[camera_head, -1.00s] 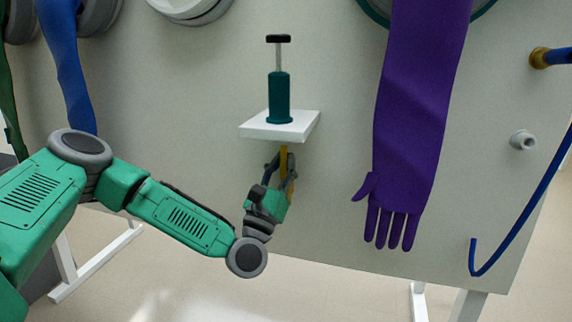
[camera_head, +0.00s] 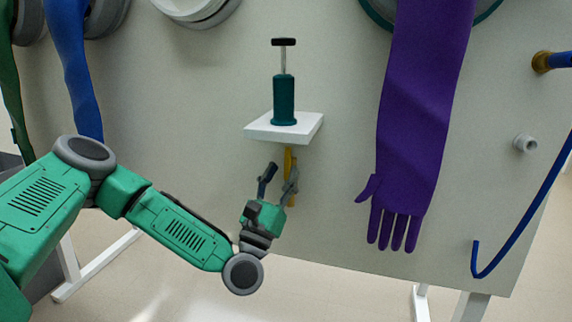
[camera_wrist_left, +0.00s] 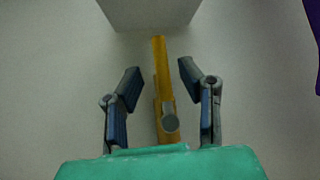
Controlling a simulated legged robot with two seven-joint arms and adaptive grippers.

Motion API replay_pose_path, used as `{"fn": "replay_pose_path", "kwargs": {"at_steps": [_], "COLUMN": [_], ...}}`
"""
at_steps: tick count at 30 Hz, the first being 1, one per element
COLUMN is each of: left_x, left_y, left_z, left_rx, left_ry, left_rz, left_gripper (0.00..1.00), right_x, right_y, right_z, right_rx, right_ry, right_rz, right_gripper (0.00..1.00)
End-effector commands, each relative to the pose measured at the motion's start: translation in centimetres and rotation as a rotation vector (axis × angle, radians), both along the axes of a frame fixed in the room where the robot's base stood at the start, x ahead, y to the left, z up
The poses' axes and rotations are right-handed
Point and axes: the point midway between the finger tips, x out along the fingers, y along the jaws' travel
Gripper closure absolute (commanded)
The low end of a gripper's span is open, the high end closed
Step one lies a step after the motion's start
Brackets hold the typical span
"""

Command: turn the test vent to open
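The test vent shows as a yellow lever (camera_head: 289,160) on the panel below a small white shelf. In the left wrist view the lever (camera_wrist_left: 159,70) stands about upright, with a grey round end (camera_wrist_left: 170,123) low on it. My left gripper (camera_head: 279,173) is just in front of the vent and partly covers it in the head view. In the left wrist view its two fingers (camera_wrist_left: 160,82) are spread to either side of the lever, with gaps on both sides, and hold nothing. My right gripper is not in view.
The white shelf (camera_head: 260,131) juts out just above the lever and carries a dark teal pump-like cylinder (camera_head: 284,100). A purple glove (camera_head: 415,120) hangs to the right. A blue hose (camera_head: 525,215) hangs farther right.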

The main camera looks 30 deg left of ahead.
Motion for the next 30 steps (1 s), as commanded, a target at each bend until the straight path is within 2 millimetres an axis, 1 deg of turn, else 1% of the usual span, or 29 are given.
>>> {"fn": "replay_pose_path", "kwargs": {"at_steps": [1, 6, 9, 12, 18, 30], "left_x": [-0.9, -3.8, -5.2, -6.2, -7.1, -7.1], "left_y": [-0.1, -0.3, -0.4, -0.5, -0.5, -0.5], "left_z": [-0.9, -3.2, -4.3, -5.1, -5.7, -5.7], "left_rx": [-0.001, -0.001, -0.002, -0.002, -0.002, -0.002], "left_ry": [0.006, 0.005, 0.004, 0.002, -0.001, -0.001], "left_rz": [-0.003, -0.003, -0.003, -0.001, 0.000, 0.000], "left_gripper": [0.67, 0.67, 0.67, 0.67, 0.67, 0.67], "right_x": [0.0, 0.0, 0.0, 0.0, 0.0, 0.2], "right_y": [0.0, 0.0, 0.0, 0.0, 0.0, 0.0], "right_z": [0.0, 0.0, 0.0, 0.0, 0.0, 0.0], "right_rx": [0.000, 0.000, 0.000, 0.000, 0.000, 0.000], "right_ry": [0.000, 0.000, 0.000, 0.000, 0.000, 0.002], "right_rz": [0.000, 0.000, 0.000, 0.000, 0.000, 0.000], "right_gripper": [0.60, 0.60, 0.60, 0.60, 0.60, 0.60]}}
